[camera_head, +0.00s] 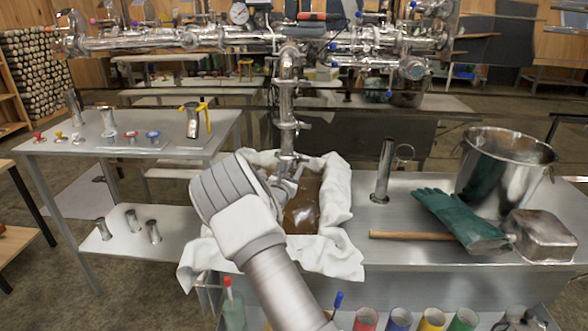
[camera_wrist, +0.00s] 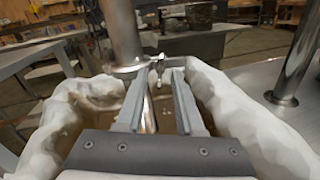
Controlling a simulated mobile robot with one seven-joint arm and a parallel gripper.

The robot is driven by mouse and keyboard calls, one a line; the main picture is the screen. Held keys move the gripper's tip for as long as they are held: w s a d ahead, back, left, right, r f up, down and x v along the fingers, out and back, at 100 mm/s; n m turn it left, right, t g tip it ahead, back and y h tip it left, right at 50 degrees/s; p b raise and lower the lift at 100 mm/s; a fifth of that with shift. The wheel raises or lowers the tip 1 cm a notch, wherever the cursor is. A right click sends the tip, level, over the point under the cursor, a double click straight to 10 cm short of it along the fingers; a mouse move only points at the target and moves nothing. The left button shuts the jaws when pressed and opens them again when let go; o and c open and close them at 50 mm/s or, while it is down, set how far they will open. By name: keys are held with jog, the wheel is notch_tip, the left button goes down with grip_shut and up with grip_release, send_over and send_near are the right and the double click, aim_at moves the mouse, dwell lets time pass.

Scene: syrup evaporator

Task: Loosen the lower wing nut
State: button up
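A steel pipe (camera_head: 286,105) hangs down over a cloth-lined basin. It carries an upper clamp (camera_head: 291,125) and a lower clamp (camera_head: 291,157), which also shows in the wrist view (camera_wrist: 130,69). The lower wing nut (camera_wrist: 158,66) is a small metal piece on the right side of that clamp. My gripper (camera_wrist: 159,75) is open, its two fingers apart. In the wrist view the wing nut appears between the fingertips or just beyond them; I cannot tell contact.
White cloth (camera_head: 338,195) drapes the basin, which holds brown liquid (camera_head: 302,210). To the right are a metal cylinder (camera_head: 384,170), a bucket (camera_head: 505,170), green gloves (camera_head: 462,220), a wooden handle (camera_head: 405,235) and a metal pan (camera_head: 543,235). A steel table (camera_head: 90,130) stands left.

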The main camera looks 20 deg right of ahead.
jog(key=p+v, duration=0.3)
jog(key=v, duration=1.4)
jog(key=shift+s+a, duration=0.15)
